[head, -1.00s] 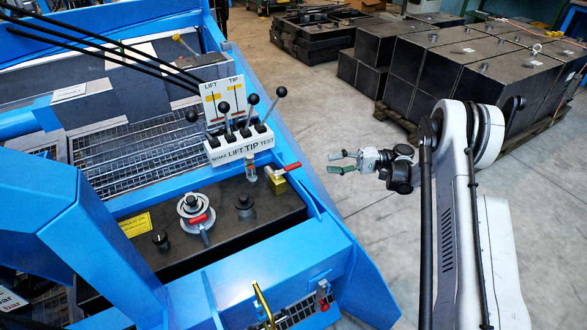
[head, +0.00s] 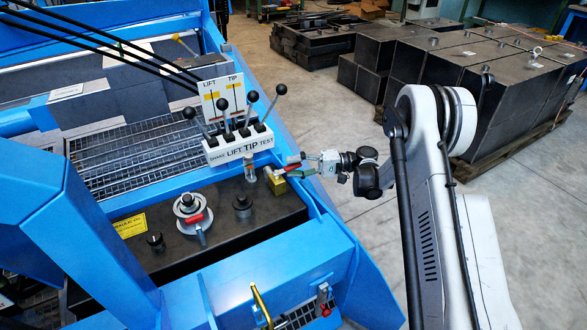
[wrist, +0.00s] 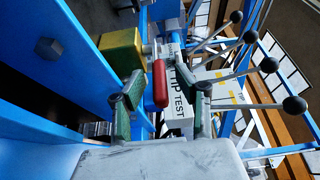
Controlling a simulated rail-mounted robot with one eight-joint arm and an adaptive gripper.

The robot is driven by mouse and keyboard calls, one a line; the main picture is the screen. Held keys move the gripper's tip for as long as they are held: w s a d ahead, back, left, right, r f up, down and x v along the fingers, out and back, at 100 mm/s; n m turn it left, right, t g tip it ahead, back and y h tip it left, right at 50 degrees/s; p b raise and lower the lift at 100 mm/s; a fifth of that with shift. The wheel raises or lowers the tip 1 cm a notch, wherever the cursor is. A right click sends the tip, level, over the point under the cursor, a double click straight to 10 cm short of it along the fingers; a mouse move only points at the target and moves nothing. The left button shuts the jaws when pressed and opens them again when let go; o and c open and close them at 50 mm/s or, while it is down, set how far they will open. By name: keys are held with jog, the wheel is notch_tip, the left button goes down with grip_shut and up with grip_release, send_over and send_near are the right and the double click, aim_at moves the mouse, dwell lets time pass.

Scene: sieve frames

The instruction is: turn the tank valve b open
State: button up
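A yellow brass-coloured valve (head: 281,174) with a red lever handle sits at the right end of the dark tank top. In the wrist view its yellow body (wrist: 121,50) is at upper left, and the red grip of its handle (wrist: 159,84) points toward me. No letter on the valve is readable. My gripper (head: 303,165) is at the valve from the right. In the wrist view my gripper (wrist: 162,100) is open, with one green-padded finger on each side of the red grip.
A lever block (head: 238,148) marked SHAKE, LIFT, TIP, TEST, with several black-knobbed levers, stands just behind the valve. Blue frame beams (head: 275,262) edge the tank. Open floor lies right.

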grip_shut()
dwell(0.5)
